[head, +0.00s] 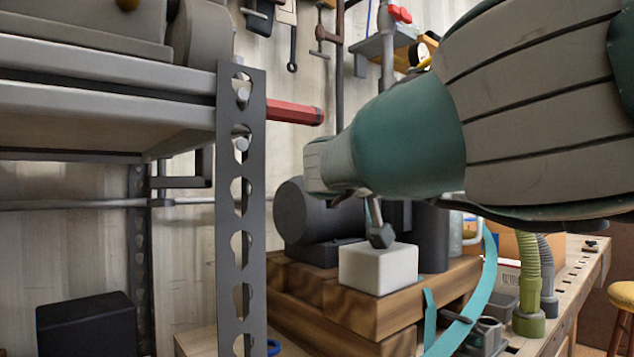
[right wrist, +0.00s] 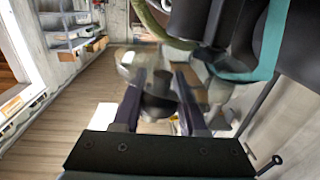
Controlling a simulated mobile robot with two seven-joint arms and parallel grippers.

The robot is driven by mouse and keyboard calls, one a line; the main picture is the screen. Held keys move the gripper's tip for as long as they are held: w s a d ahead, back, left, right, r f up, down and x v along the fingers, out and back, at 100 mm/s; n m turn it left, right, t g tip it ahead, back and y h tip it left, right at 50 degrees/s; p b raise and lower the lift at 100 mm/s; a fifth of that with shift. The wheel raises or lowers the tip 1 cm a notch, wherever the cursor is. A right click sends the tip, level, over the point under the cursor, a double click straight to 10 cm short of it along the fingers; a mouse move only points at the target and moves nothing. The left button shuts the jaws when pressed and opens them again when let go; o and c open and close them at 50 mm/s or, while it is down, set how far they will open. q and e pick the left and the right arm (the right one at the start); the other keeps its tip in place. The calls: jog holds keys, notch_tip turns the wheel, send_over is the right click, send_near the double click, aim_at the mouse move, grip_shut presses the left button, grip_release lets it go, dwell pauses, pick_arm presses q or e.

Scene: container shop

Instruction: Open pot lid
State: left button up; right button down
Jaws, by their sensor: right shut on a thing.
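My right gripper (right wrist: 160,108) is in the right wrist view, with its two dark fingers on either side of a dark round knob (right wrist: 157,90). The fingers are shut on this knob. A blurred, see-through shape like a glass lid (right wrist: 128,72) spreads around and beyond the knob. I cannot make out a pot body under it. In the head view my right arm comes in from the right, and its gripper cannot be made out there. My left gripper is in neither view.
A metal shelf with a perforated post (head: 241,210) stands close at the left. Wooden blocks (head: 375,310), a white block (head: 378,268), a dark cylinder (head: 322,212), a teal strap (head: 489,275) and a green hose (head: 528,270) crowd the workbench (head: 585,270).

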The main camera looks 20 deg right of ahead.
jog(key=shift+f, duration=0.2)
jog(key=shift+c, duration=2.4)
grip_release()
jog(key=shift+r, duration=0.15)
notch_tip(320, 180, up, 20)
jog(key=p, duration=2)
